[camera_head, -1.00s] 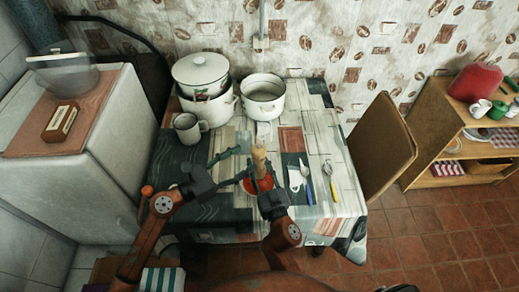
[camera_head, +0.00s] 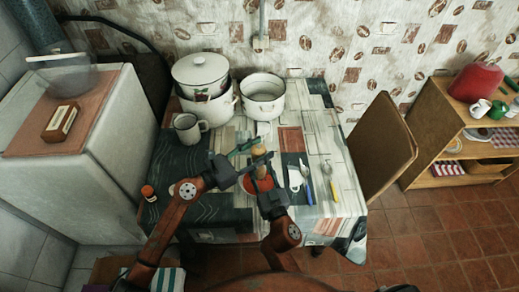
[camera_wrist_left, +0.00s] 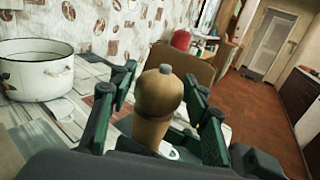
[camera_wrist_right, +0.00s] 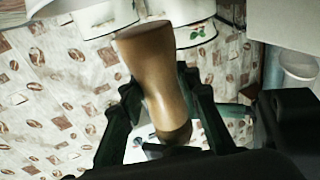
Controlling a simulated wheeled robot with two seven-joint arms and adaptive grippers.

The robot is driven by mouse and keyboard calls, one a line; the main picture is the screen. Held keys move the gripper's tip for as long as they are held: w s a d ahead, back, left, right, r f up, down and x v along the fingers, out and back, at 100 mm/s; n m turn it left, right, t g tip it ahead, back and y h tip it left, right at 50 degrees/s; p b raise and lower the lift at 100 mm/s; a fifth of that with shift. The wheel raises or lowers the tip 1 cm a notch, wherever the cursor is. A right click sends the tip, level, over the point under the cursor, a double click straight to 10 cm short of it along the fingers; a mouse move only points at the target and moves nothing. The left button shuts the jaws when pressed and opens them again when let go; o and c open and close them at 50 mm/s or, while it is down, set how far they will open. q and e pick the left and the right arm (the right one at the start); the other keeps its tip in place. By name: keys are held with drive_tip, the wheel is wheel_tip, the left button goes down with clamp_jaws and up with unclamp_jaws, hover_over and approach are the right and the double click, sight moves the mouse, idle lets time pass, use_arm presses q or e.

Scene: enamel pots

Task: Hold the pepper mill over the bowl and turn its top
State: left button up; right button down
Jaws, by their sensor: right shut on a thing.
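The wooden pepper mill (camera_head: 261,171) stands roughly upright over the red bowl (camera_head: 249,187) near the table's front. My right gripper (camera_head: 265,190) is shut on the mill's body, and the right wrist view shows the mill (camera_wrist_right: 158,75) between its fingers. My left gripper (camera_head: 252,158) is at the mill's top with its fingers apart. In the left wrist view the rounded top with its grey knob (camera_wrist_left: 160,92) lies between the open fingers, with gaps on both sides. The grippers and mill hide much of the bowl.
A grey mug (camera_head: 187,128), a lidded pot stack (camera_head: 203,85) and an open white pot (camera_head: 262,97) stand at the table's back. Cutlery (camera_head: 309,180) lies right of the bowl. A small orange-capped jar (camera_head: 148,192) stands at the left front. A chair (camera_head: 381,140) is at the right.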

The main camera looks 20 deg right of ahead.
use_arm(q)
drive_tip(key=c, duration=0.8)
drive_tip(key=shift+c, duration=0.2)
drive_tip(key=shift+g, duration=0.3)
drive_tip(key=shift+w+f+m+g, duration=0.1)
drive_tip(key=shift+m+g, duration=0.2)
drive_tip(key=shift+m, duration=0.1)
drive_tip(key=m+g, duration=0.2)
drive_tip(key=g, duration=0.1)
drive_tip(key=m+g, duration=0.2)
drive_tip(key=g, duration=0.1)
drive_tip(key=shift+h, duration=0.3)
drive_tip(key=m+g+y, duration=0.1)
drive_tip(key=m+g, duration=0.2)
drive_tip(key=g, duration=0.2)
drive_tip(key=shift+d+f+m+g+y, duration=0.15)
drive_tip(key=shift+m+g+y, duration=0.85)
drive_tip(key=shift+g, duration=0.5)
drive_tip(key=shift+m+g, duration=0.3)
drive_tip(key=shift+s+a, duration=0.2)
